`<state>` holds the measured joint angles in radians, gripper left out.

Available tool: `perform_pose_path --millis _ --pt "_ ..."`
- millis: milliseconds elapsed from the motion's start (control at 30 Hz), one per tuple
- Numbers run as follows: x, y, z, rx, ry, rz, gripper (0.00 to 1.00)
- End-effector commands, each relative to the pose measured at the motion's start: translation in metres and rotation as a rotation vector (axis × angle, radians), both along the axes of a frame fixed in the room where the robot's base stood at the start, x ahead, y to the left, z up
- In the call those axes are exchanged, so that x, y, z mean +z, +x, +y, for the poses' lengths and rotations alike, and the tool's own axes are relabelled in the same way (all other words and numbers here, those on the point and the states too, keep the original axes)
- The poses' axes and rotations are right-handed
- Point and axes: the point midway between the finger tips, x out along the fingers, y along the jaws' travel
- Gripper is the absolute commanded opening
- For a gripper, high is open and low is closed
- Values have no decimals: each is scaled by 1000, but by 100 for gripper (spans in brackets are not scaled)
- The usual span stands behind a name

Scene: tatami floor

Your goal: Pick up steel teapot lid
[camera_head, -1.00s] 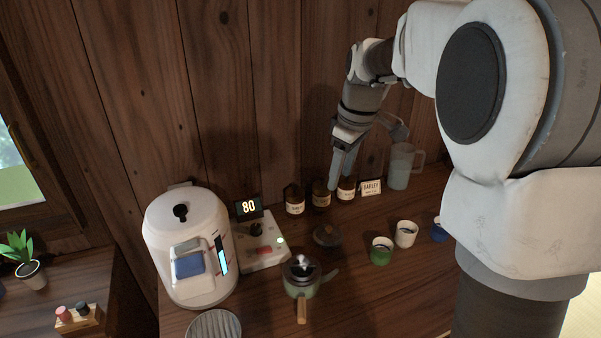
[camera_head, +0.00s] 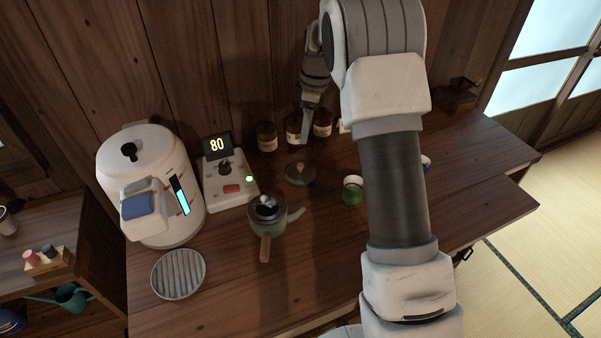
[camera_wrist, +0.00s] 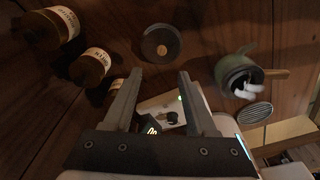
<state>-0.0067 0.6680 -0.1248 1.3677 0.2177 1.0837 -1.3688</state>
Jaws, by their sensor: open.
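The dark round teapot lid (camera_head: 300,174) with a small brass-coloured knob lies flat on the wooden counter, right of and behind the teapot. It also shows in the wrist view (camera_wrist: 153,52), just beyond and between my fingertips, apart from them. The green-grey teapot (camera_head: 266,222) stands open, with its wooden side handle toward the counter's front and something whitish at its mouth. My gripper (camera_head: 305,138) is above the back of the counter, in front of the jars, and its fingers are partly hidden in the head view. In the wrist view my gripper (camera_wrist: 158,76) is open and empty.
Brown labelled jars (camera_head: 266,137) stand along the back wall. A white water heater (camera_head: 150,160) and a control box reading 80 (camera_head: 228,178) stand left. A green cup (camera_head: 352,189) is right of the lid. A ribbed round tray (camera_head: 178,274) lies front left.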

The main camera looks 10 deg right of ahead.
Motion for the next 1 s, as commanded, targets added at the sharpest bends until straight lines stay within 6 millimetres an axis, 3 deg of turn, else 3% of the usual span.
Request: perform_pose_path --millis 100,300,567,867,1000 --pt "-29 0 4 -1 1 4 57" --pt "-61 2 8 0 1 2 57" --pt "-75 3 9 -1 0 1 57" --pt "-117 2 14 0 -1 3 57" --pt "-122 3 14 -1 1 -1 57"
